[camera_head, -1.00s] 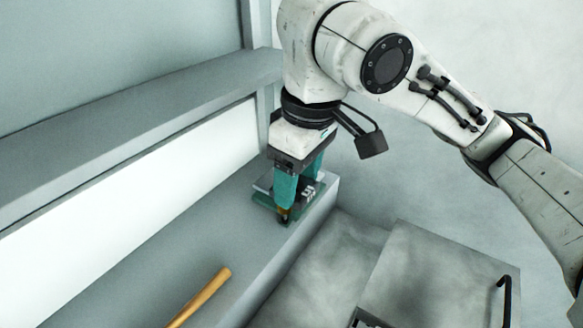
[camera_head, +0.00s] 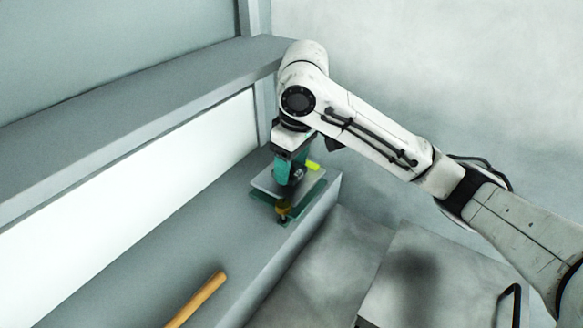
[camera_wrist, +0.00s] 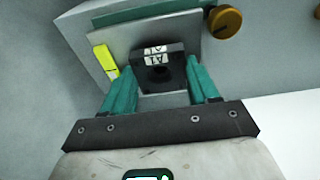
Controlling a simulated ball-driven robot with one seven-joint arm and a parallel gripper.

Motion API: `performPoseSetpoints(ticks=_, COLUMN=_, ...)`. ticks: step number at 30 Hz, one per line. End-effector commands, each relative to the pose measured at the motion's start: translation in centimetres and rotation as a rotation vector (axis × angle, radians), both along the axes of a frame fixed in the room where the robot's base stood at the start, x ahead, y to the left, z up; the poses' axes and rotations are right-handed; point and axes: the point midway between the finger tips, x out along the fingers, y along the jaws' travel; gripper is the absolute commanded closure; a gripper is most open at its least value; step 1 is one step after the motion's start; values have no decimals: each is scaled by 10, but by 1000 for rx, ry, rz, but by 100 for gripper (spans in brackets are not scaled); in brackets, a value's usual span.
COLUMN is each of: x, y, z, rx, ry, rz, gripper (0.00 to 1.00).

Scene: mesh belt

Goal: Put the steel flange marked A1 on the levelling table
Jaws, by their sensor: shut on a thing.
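The steel flange is a dark block (camera_wrist: 160,68) with a round hole and a white label, upside down in the wrist view, which seems to read A1. My gripper (camera_wrist: 163,78) is shut on it, teal fingers at its two sides. In the head view my gripper (camera_head: 290,172) points down over the levelling table. The levelling table has a grey plate (camera_head: 266,182) on a teal base, with a brass knob (camera_head: 283,208) and a yellow-green level vial (camera_head: 313,166). The flange is over the plate; I cannot tell whether it touches.
The levelling table stands near the end of a long grey bench (camera_head: 190,235). A wooden handle (camera_head: 197,300) lies on the bench toward the front. A grey shelf (camera_head: 130,90) runs above the bench at the left. A lower grey surface (camera_head: 420,270) is at the right.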

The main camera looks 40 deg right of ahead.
Motion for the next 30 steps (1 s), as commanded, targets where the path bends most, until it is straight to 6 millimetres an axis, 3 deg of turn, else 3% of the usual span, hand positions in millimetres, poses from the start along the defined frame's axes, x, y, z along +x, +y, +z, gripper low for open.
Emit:
performPoseSetpoints(ticks=5, x=0, y=-1, z=-12, rx=-1, ry=-2, rz=-2, gripper=91)
performPoseSetpoints(ticks=16, x=0, y=0, z=-17, rx=1, ry=-2, rz=-1, gripper=91)
performPoseSetpoints(ticks=17, x=0, y=0, z=-17, rx=0, ry=-1, rz=-1, gripper=39)
performPoseSetpoints(ticks=24, x=0, y=0, z=-17, rx=-1, ry=-1, rz=-1, gripper=16)
performPoseSetpoints(ticks=30, x=0, y=0, z=-17, rx=-1, ry=-1, rz=-1, gripper=15)
